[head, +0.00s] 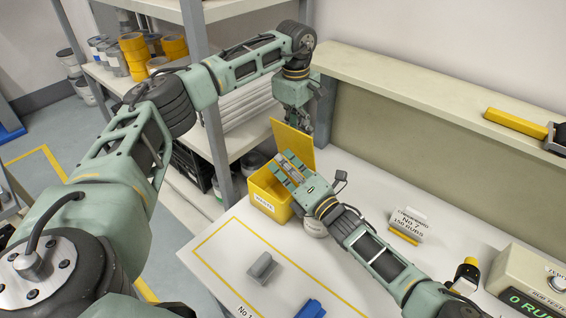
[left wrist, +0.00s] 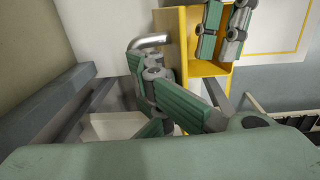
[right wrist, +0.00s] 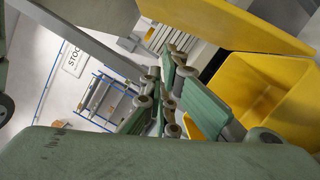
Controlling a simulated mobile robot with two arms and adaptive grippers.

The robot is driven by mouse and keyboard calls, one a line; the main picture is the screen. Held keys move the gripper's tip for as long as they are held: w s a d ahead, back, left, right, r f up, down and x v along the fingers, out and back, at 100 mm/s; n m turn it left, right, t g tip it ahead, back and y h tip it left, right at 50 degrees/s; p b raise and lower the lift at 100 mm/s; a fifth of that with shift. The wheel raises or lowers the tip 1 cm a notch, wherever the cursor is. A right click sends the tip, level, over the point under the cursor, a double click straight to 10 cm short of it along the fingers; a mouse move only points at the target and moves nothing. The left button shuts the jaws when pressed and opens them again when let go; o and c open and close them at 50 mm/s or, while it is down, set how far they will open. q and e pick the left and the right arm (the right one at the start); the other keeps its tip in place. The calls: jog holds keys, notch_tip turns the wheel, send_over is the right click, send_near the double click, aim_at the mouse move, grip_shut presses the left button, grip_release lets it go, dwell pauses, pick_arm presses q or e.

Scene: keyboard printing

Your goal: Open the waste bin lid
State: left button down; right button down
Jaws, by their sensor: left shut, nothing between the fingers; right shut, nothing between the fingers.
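The yellow waste bin (head: 268,192) stands at the left edge of the white table, and its inside shows in the right wrist view (right wrist: 285,95). Its yellow lid (head: 295,146) stands raised, roughly upright, at the bin's back; it also crosses the top of the right wrist view (right wrist: 235,25). My left gripper (head: 306,124) is shut and empty beside the lid's back. A bent silver bar (left wrist: 150,40) shows close to its fingers; I cannot tell whether they touch. My right gripper (head: 280,166) is shut and empty over the bin's opening, in front of the lid.
A grey block (head: 262,268) and a blue object (head: 311,308) lie on the table (head: 220,255). A small sign (head: 408,222) and a counter box (head: 530,285) stand at right. A raised ledge (head: 420,95) runs behind. Shelves (head: 215,70) with tins and yellow rolls stand at left.

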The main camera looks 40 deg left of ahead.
pick_arm(q)
jog(key=shift+s+a+f, duration=0.1)
jog(key=shift+f, duration=0.1)
pick_arm(e)
jog(key=shift+w+r+m, duration=0.4)
jog(key=shift+w, duration=0.2)
pick_arm(q)
jog(key=c, duration=2.5)
grip_release()
jog(key=o, duration=0.7)
jog(key=shift+c, duration=0.2)
pick_arm(e)
jog(key=shift+w, duration=0.1)
pick_arm(q)
jog(key=shift+r, duration=0.1)
